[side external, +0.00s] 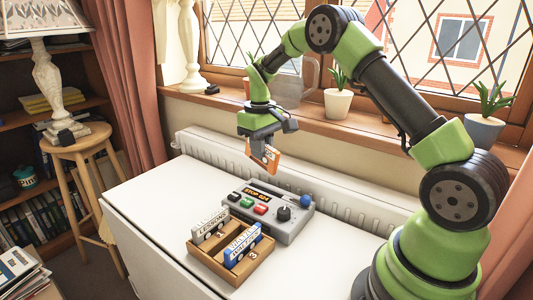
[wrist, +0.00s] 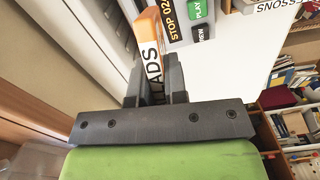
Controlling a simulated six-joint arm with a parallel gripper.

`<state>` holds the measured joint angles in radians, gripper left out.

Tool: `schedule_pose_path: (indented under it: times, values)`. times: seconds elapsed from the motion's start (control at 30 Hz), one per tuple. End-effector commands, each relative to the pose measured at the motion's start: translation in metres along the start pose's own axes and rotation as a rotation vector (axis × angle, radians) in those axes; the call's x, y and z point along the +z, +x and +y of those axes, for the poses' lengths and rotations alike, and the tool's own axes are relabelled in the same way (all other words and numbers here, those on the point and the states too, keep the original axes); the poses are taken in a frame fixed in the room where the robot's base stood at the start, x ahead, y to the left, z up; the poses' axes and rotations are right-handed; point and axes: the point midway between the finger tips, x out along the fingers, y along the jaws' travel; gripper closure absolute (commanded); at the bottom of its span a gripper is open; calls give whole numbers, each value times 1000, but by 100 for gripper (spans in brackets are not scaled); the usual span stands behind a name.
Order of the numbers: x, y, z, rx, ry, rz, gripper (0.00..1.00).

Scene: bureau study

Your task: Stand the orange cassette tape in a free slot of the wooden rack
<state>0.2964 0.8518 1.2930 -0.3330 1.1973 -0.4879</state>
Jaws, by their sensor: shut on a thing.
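My gripper (side external: 260,143) is shut on the orange cassette tape (side external: 265,158) and holds it up in the air, above and behind the grey tape player. In the wrist view the orange cassette (wrist: 150,32) stands between the two dark fingers (wrist: 156,82), its white label ending in "LADS". The wooden rack (side external: 238,276) sits on the white table, in front of the player. It holds a grey cassette (side external: 211,225) marked "LESSONS" at the left and a blue cassette (side external: 243,246) at the right. Numbers 1 and 3 show on the rack; bare space shows between and in front of the cassettes.
The grey tape player (side external: 290,225) with coloured buttons and a blue knob stands right behind the rack. A white radiator (side external: 340,200) and a windowsill with potted plants lie behind the table. The left part of the white table (side external: 150,215) is clear.

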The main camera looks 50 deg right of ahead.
Motion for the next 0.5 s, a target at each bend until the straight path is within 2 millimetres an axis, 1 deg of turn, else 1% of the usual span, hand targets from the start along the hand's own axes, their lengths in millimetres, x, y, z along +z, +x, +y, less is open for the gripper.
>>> schedule_pose_path:
  times: [0.03, 0.17, 0.27, 0.4, 0.5]
  values:
    - [1, 3, -11, -2, 61, -14, 100]
    - [6, 11, -42, -14, 301, -52, 100]
    - [12, 18, -66, -32, 512, -82, 100]
    - [23, 26, -98, -69, 815, -122, 100]
    - [33, 31, -118, -101, 1019, -146, 100]
